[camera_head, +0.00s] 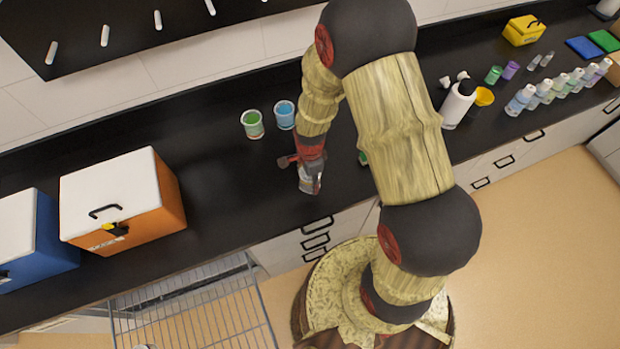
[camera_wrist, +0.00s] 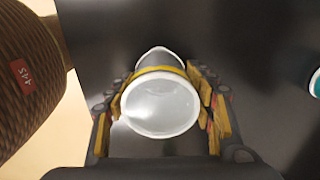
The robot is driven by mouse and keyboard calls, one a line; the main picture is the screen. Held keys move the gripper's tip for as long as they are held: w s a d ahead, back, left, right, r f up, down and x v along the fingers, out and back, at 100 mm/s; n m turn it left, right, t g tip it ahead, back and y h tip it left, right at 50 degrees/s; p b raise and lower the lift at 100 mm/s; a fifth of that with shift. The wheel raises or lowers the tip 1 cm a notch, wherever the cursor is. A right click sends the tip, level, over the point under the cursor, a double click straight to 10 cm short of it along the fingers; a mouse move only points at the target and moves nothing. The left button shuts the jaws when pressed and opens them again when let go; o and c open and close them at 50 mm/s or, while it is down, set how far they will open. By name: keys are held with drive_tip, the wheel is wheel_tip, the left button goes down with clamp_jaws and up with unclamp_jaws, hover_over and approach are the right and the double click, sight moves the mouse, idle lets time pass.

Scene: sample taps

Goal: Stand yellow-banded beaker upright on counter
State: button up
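The yellow-banded beaker (camera_wrist: 160,105) is clear with a pale rim and sits between the fingers of my gripper (camera_wrist: 163,110) in the wrist view. One round end faces the wrist camera, and a small pointed lip shows at the far end. The pads press close on both sides, around the yellow band. In the head view, the beaker (camera_head: 307,182) shows below my gripper (camera_head: 309,176), near the front edge of the black counter (camera_head: 225,175). I cannot tell whether it touches the counter.
A green beaker (camera_head: 253,125) and a blue beaker (camera_head: 284,115) stand just behind, to the left. An orange box (camera_head: 155,200) and a blue box (camera_head: 55,245) stand at left. A white bottle (camera_head: 458,103) and several small bottles (camera_head: 560,85) stand at right.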

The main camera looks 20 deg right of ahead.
drive_tip(key=shift+o, duration=1.2)
drive_tip(key=shift+r, duration=0.1)
wheel_tip(320, 180, up, 12)
drive_tip(key=shift+r+p, duration=0.1)
drive_tip(key=shift+p, duration=0.35)
drive_tip(key=s+r+n+t, duration=0.2)
drive_tip(key=s+r+n, duration=0.2)
drive_tip(key=r, duration=0.5)
drive_tip(key=s+r+n+t, duration=0.1)
drive_tip(key=s+r+n, duration=0.4)
drive_tip(key=r+n, duration=0.3)
drive_tip(key=s+r+n+t, duration=0.2)
drive_tip(key=s+r+n, duration=0.3)
drive_tip(key=r, duration=0.6)
drive_tip(key=shift+r+n+t, duration=0.3)
drive_tip(key=shift+r+n, duration=0.1)
drive_tip(key=shift+n, duration=0.1)
drive_tip(key=shift+f, duration=0.1)
